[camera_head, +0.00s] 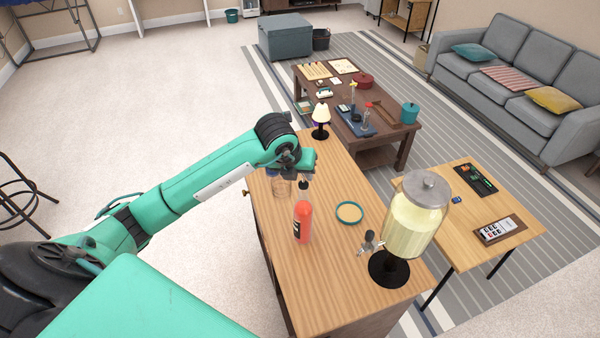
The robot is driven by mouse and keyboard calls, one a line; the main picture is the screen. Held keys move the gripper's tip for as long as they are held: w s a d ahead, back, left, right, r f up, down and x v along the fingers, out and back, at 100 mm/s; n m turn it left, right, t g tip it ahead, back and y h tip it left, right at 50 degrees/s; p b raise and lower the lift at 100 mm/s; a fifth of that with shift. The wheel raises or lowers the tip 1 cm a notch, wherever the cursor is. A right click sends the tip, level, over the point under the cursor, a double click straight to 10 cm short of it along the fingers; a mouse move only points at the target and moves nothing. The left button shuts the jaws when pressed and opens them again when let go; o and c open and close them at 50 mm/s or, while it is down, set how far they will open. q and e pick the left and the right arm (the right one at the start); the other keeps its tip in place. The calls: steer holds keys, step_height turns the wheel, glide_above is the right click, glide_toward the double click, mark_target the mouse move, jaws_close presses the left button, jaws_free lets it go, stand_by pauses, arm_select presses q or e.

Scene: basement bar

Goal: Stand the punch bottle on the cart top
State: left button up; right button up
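My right gripper is not in view. A lower light-wood table (470,258) stands to the right; I cannot tell which of these surfaces is the cart top.
A glass drink dispenser (411,222) on a black stand is right of the bottle. Cards (499,229) and a black tray (476,179) lie on the light-wood table.

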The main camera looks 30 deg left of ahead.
arm_select(q)
steer(key=shift+r, duration=0.15)
steer(key=shift+s+r, duration=0.1)
steer(key=shift+r, duration=0.1)
steer(key=b+v, duration=0.3)
steer(key=v, duration=0.8)
steer(key=shift+r+b, duration=0.3)
steer(key=shift+b, duration=0.05)
